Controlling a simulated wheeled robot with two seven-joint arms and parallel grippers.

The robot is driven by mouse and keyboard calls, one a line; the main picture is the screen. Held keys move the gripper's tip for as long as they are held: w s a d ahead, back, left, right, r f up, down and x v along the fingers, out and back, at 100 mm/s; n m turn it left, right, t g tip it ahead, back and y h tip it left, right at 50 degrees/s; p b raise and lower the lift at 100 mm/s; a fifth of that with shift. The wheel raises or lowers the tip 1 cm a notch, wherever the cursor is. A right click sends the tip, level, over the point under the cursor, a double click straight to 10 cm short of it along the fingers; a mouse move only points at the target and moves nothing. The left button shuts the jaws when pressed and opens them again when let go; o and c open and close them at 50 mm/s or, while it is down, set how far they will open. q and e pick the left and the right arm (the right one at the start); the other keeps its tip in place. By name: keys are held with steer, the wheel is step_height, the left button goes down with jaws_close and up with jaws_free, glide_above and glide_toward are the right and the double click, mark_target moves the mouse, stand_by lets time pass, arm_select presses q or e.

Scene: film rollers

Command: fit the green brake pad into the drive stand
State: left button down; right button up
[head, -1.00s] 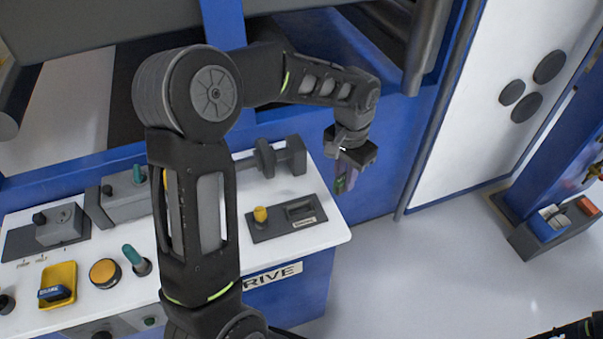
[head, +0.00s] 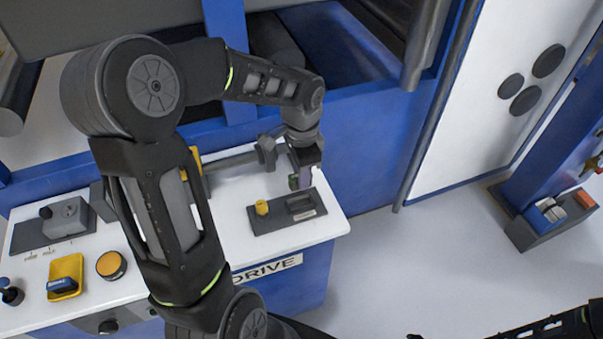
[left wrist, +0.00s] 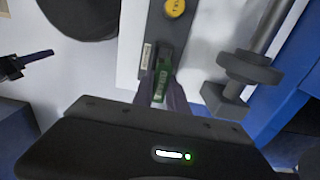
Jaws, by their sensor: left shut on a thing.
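The green brake pad (left wrist: 162,78) is held between the fingers of my left gripper (head: 298,180), which is shut on it. In the head view the pad (head: 293,182) shows as a small dark green edge. The gripper points down over the right part of the drive stand (head: 268,221), a dark grey plate with a yellow knob and a slot at its right end. The pad hides part of the stand's right end in the left wrist view. I cannot tell whether the pad touches the slot. Of my right arm, only a part shows at the lower right; its gripper is unclear.
The stand lies on a white tabletop (head: 225,193) marked DRIVE. A yellow tray (head: 66,272), an orange button (head: 111,265) and a grey box (head: 66,222) are to the left.

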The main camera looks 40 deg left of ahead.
mark_target(299, 207)
arm_select(q)
steer(key=shift+f+b, duration=2.9)
steer(key=shift+f, duration=1)
steer(key=shift+s+f+b, duration=0.35)
steer(key=shift+s+f, duration=0.1)
steer(key=shift+f, duration=0.15)
steer(key=c, duration=1.2)
jaws_free()
steer(key=shift+r, duration=0.1)
steer(key=shift+w+r+p, duration=0.1)
steer(key=shift+r+p, duration=0.35)
steer(key=shift+p, duration=0.15)
steer(key=shift+c, duration=0.4)
steer(key=shift+o, duration=0.6)
steer(key=shift+r, duration=0.3)
steer(key=shift+w+r+p, duration=0.15)
steer(key=shift+r+p, duration=1.05)
steer(key=shift+r, duration=0.25)
steer(key=shift+w+r+p, duration=0.1)
steer(key=shift+r+p, duration=1.05)
steer(key=shift+r, duration=0.3)
